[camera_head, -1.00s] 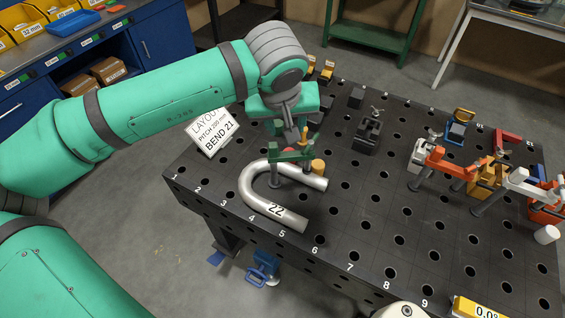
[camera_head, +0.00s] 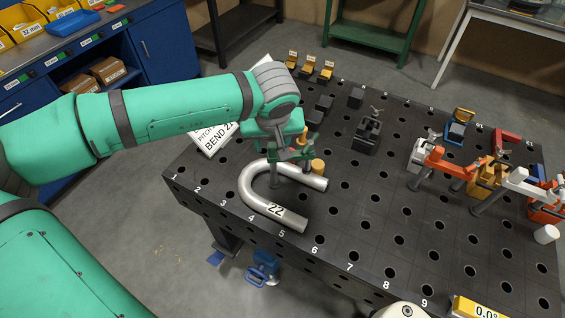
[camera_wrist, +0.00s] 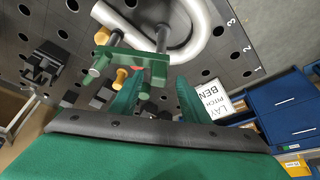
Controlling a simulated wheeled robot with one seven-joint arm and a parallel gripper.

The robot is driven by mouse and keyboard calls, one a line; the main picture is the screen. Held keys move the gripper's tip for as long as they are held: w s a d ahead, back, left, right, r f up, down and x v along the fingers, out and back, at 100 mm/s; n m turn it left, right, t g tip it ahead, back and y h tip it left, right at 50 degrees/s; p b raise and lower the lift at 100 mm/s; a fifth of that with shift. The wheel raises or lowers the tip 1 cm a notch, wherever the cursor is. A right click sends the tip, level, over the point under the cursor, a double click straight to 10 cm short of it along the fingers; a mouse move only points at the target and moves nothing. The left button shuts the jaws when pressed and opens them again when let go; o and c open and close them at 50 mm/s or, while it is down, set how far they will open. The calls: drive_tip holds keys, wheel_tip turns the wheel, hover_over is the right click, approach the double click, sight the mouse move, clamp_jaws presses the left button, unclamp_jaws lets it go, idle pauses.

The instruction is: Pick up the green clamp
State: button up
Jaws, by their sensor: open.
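The green clamp (camera_head: 293,156) stands on the dark perforated table by the inner side of a bent silver pipe marked 22 (camera_head: 252,199). In the wrist view the clamp (camera_wrist: 128,60) has a green bar, a dark post and a bit of red. My gripper (camera_head: 283,143) is right at the clamp, partly hiding its top. In the wrist view my gripper (camera_wrist: 158,82) is open, and the near end of the clamp shows between or just beyond its two green fingertips. I cannot tell whether they touch it.
A yellow-orange cylinder (camera_head: 317,167) stands close to the clamp. A black fixture (camera_head: 368,132) is farther right, with orange and white clamps (camera_head: 450,161) beyond. A white sign (camera_head: 212,138) is at the left edge. The table's front middle is clear.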

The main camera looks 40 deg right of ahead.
drive_tip(key=shift+x, duration=1.15)
drive_tip(key=shift+d, duration=0.1)
clamp_jaws()
drive_tip(key=shift+r, duration=0.1)
idle(0.3)
